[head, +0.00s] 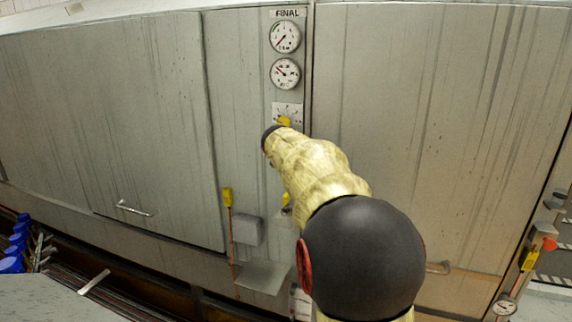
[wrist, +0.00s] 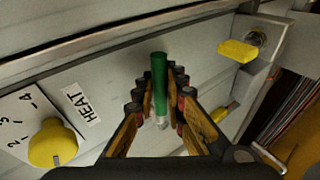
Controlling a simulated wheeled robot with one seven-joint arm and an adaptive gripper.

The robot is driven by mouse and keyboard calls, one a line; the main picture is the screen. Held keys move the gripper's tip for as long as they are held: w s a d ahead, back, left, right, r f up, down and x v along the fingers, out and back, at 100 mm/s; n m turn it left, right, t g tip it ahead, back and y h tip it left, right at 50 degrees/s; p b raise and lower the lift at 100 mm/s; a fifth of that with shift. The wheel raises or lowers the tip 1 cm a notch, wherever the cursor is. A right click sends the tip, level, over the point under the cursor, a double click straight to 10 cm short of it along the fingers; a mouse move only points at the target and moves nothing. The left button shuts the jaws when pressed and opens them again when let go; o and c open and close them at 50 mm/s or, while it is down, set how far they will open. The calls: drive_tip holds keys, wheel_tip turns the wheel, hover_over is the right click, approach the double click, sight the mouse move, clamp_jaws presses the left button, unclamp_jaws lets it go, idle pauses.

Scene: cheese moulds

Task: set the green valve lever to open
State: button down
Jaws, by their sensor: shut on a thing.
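The green valve lever (wrist: 159,92) shows in the wrist view as a green bar with a pale metal fitting at its lower end. My gripper (wrist: 159,77) has its two fingers on either side of the lever and is shut on it. The far end of the lever sticks out a little past the fingertips. In the head view my arm hides both the lever and the gripper. I cannot read any open or closed mark for the lever.
In the wrist view a yellow knob (wrist: 53,143) with a number scale and a HEAT label (wrist: 81,103) are at left. A yellow handle (wrist: 237,50) is at upper right. In the head view two gauges (head: 285,37) (head: 284,73) sit above; a grey box (head: 247,229) juts out below.

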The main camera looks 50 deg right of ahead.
drive_tip(key=shift+r, duration=0.15)
idle(0.3)
drive_tip(key=c, duration=2.1)
unclamp_jaws()
drive_tip(key=shift+w, duration=0.1)
drive_tip(key=v, duration=1.2)
